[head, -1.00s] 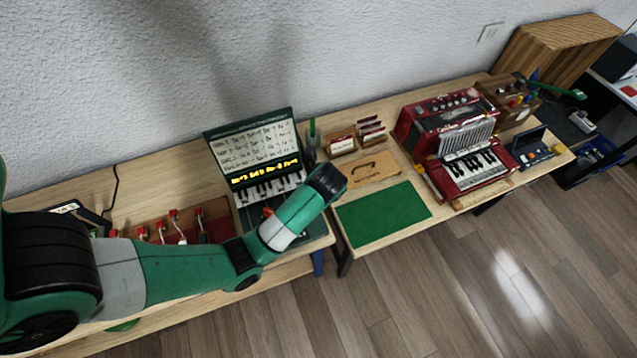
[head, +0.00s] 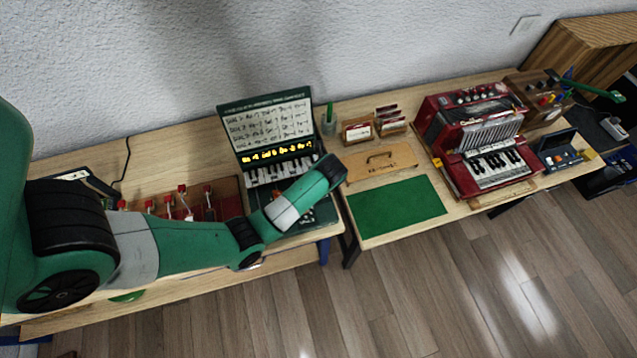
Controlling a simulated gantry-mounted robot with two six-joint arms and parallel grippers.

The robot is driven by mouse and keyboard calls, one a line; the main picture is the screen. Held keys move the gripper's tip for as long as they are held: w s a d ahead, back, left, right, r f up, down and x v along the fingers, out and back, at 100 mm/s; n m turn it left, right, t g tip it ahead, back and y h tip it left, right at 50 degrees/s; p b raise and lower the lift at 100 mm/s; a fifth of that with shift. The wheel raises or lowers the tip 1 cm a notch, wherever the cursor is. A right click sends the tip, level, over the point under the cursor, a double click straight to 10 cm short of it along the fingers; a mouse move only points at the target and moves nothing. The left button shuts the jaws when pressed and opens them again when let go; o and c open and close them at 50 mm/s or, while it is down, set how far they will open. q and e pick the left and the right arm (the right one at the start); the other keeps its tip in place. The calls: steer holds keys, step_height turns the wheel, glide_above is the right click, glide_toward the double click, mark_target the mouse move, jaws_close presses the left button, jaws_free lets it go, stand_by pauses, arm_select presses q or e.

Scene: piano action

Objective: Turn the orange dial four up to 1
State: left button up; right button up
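A dark green case with a raised lid (head: 262,124) stands left of centre in the head view. Its lid carries a card with lines of writing, and below it is a strip of glowing yellow text (head: 268,155), too small to read surely. A row of piano keys (head: 268,175) lies under the strip. My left arm reaches from the left across the front of the case, hiding part of its panel. I cannot make out an orange dial four. The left gripper does not show beyond the dark arm end. My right gripper is not in view.
Left of the case is a red tray (head: 228,197) with red-topped levers. To the right lie a green mat (head: 396,211), a wooden plate with a handle (head: 381,163), a red accordion (head: 470,135) and a small blue device (head: 560,150). A white wall stands behind.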

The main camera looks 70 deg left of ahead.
arm_select(q)
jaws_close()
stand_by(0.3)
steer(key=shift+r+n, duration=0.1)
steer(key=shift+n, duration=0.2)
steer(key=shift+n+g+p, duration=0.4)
steer(key=shift+p, duration=0.05)
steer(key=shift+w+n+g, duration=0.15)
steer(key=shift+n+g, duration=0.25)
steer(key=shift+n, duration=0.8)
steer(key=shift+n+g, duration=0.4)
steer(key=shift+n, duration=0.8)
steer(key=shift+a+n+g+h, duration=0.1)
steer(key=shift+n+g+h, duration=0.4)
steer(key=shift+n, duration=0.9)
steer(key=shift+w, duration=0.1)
